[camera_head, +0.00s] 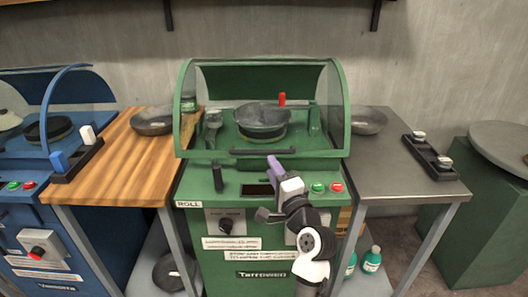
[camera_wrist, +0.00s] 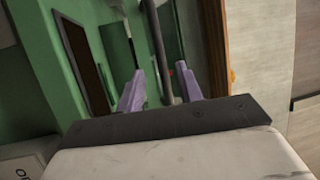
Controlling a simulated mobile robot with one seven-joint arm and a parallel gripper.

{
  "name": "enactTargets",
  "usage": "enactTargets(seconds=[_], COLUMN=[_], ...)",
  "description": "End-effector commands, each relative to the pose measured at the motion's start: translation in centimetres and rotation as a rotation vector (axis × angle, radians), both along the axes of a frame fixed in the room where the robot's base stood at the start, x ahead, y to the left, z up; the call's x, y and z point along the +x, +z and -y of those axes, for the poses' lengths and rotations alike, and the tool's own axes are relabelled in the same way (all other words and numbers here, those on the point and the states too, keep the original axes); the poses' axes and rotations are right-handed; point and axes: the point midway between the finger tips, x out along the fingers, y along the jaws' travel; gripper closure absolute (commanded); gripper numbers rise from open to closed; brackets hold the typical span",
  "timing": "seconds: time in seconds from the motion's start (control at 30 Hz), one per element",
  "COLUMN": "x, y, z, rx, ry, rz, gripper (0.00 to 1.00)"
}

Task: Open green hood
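The green hood (camera_head: 186,100) on the middle machine has curved green side frames and a clear front. Its lower front edge is down near the machine's deck, so it looks closed. A dark horizontal handle bar (camera_head: 248,152) runs along that lower edge. A dark bar, likely this handle, also shows in the wrist view (camera_wrist: 158,45). My gripper (camera_head: 273,163) is at the front of the hood, close to the handle's right part. In the wrist view its purple fingers (camera_wrist: 160,88) are apart, with the bar seen between them. Contact cannot be told.
A pan (camera_head: 262,115) stands under the hood. Green and red buttons (camera_head: 327,188) and a dark lever (camera_head: 217,178) are on the machine's front. A wooden table (camera_head: 120,165) stands left, a grey table (camera_head: 385,170) right. A blue machine (camera_head: 40,215) is far left.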

Motion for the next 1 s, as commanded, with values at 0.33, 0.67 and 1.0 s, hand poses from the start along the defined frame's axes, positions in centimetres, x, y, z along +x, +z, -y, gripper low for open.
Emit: enactTargets(seconds=[0.33,0.67,1.0], x=[4.9,5.6,5.5], y=[1.1,1.1,1.1], z=[-2.1,-2.4,-2.4], rx=[0.0,-0.001,-0.001], ry=[0.001,0.0,0.0], rz=[0.001,0.002,0.002], gripper=[0.64,0.64,0.99])
